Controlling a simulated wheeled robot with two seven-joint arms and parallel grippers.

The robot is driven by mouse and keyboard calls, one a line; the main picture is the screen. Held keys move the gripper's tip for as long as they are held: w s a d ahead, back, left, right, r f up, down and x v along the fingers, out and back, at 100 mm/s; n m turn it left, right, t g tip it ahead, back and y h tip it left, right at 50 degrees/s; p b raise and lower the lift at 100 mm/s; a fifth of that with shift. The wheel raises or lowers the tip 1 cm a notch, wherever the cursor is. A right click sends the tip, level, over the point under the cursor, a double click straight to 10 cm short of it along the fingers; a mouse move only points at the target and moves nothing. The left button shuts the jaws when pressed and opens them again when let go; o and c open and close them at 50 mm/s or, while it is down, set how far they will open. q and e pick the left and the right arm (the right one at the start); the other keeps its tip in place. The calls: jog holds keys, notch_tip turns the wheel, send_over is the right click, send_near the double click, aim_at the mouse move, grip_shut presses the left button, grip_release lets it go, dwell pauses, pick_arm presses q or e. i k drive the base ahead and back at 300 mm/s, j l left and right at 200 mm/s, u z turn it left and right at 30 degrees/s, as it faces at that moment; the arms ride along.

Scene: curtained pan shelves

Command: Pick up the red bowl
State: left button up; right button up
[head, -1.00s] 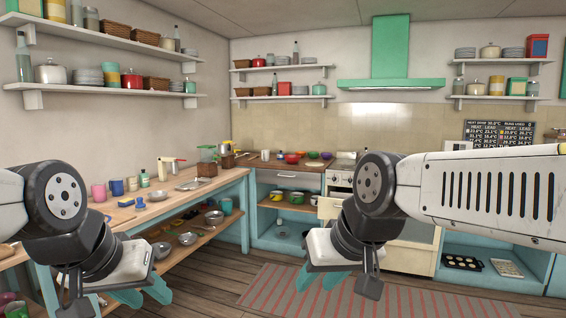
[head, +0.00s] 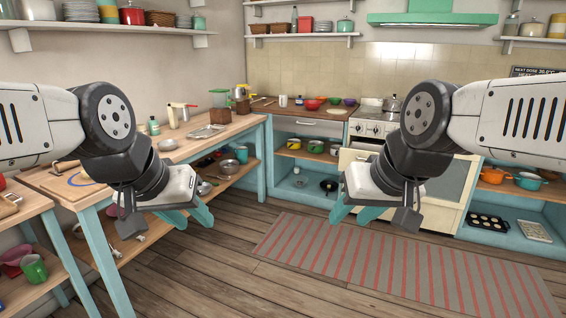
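The long wooden table (head: 225,132) runs along the left, with a lower shelf of pans. The white stove (head: 375,130) stands right of the bowls. The wood floor and striped rug (head: 400,268) are clear. An orange pot (head: 494,175) is on a right shelf.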

aim_at(310, 105)
jog(key=i, duration=1.45)
jog(key=i+l+z, duration=0.15)
jog(key=i, duration=1.35)
jog(key=i+j, duration=0.15)
jog(key=i, duration=1.3)
jog(key=i+z, duration=0.25)
jog(key=i, duration=0.15)
jog(key=i+j+z, duration=0.25)
jog(key=i, duration=0.15)
jog(key=i+j+z, duration=0.25)
jog(key=i, duration=0.15)
jog(key=i+l, duration=0.05)
jog(key=l, duration=0.05)
